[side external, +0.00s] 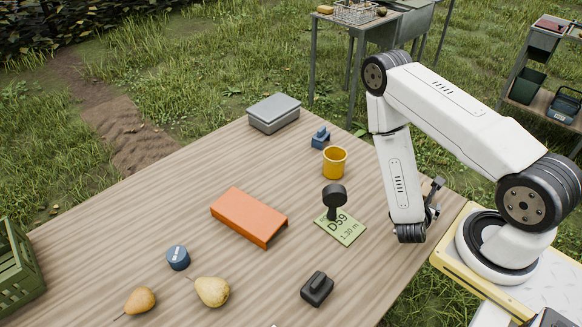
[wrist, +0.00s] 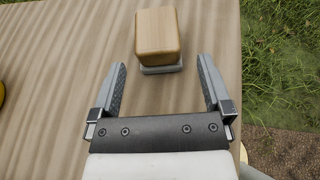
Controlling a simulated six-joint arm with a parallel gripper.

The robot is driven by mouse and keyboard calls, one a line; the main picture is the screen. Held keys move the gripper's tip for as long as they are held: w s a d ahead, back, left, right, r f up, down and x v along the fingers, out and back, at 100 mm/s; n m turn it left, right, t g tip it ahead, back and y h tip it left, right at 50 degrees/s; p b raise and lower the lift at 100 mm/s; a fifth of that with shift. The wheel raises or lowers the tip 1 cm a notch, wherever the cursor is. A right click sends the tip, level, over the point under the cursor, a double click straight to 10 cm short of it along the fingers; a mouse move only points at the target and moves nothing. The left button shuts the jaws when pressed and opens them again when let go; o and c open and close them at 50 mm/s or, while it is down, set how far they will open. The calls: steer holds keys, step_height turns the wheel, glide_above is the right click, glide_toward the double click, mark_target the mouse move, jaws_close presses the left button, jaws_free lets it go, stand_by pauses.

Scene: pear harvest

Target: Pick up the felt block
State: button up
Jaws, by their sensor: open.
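A wooden block with a grey pad under it, which looks like the felt block (wrist: 157,32), stands on the table at the top middle of the wrist view. I cannot make it out in the side view, where my arm may hide it. My gripper (wrist: 162,62) is open and empty. Its two fingers are spread on either side of the block's near end, with the block slightly ahead of and between the fingertips. In the side view my gripper (side external: 433,208) is partly hidden behind my arm near the table's right edge.
On the table (side external: 120,215) are a yellow cup (side external: 334,163), a green card (side external: 340,232) with a black-headed object (side external: 334,196), an orange block (side external: 249,217), a grey box (side external: 274,114), a black item (side external: 317,289) and two pears (side external: 212,292). The table edge is close to the block's right.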

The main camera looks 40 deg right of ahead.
mark_target(424, 198)
steer(key=shift+x, duration=2.3)
steer(key=c, duration=1.2)
steer(key=shift+r, duration=0.15)
steer(key=shift+r, duration=4.9)
